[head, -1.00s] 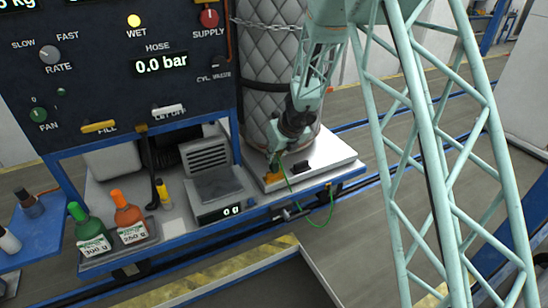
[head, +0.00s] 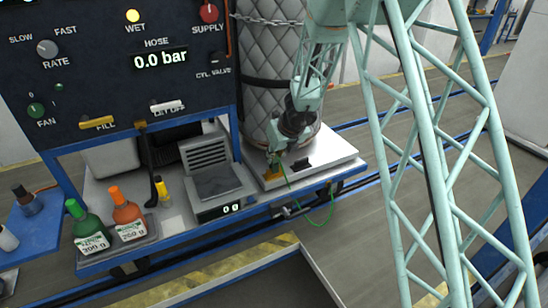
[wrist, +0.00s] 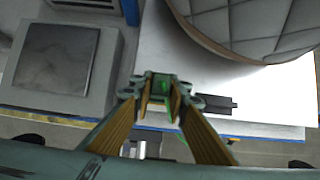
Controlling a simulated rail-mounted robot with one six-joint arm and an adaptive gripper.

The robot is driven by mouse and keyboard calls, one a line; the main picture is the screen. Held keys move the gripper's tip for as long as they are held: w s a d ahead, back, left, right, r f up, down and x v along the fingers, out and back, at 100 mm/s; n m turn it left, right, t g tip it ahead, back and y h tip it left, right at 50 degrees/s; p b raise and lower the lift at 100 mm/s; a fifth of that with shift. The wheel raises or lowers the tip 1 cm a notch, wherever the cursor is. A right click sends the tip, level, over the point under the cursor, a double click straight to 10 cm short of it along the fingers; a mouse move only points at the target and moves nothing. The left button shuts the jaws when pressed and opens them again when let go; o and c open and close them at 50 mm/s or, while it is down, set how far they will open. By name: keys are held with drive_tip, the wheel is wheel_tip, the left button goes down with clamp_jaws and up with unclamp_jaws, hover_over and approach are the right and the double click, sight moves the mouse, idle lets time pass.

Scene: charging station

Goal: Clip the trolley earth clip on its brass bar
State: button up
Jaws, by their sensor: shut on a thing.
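My gripper (head: 279,158) is low over the white platform at the foot of the quilted cylinder. It is shut on the earth clip, which shows in the wrist view as a small green piece (wrist: 165,86) between the fingertips (wrist: 161,88). A green cable (head: 312,218) hangs from the clip over the platform's front edge and loops back under it. A small yellow-brass piece (head: 271,175), likely the brass bar, is on the platform just below the fingertips. I cannot tell whether the clip touches it. In the wrist view the fingers hide that spot.
A black block (head: 300,165) lies on the white platform (head: 335,158), close right of my gripper. The quilted cylinder (head: 272,90) stands right behind. A scale (head: 219,190) is to the left, with green (head: 88,230) and orange (head: 126,211) bottles farther left.

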drive_tip(key=shift+f+b, duration=0.75)
drive_tip(key=shift+f, duration=0.05)
drive_tip(key=o, duration=0.9)
drive_tip(key=shift+r, duration=0.15)
drive_tip(key=shift+v, duration=5.9)
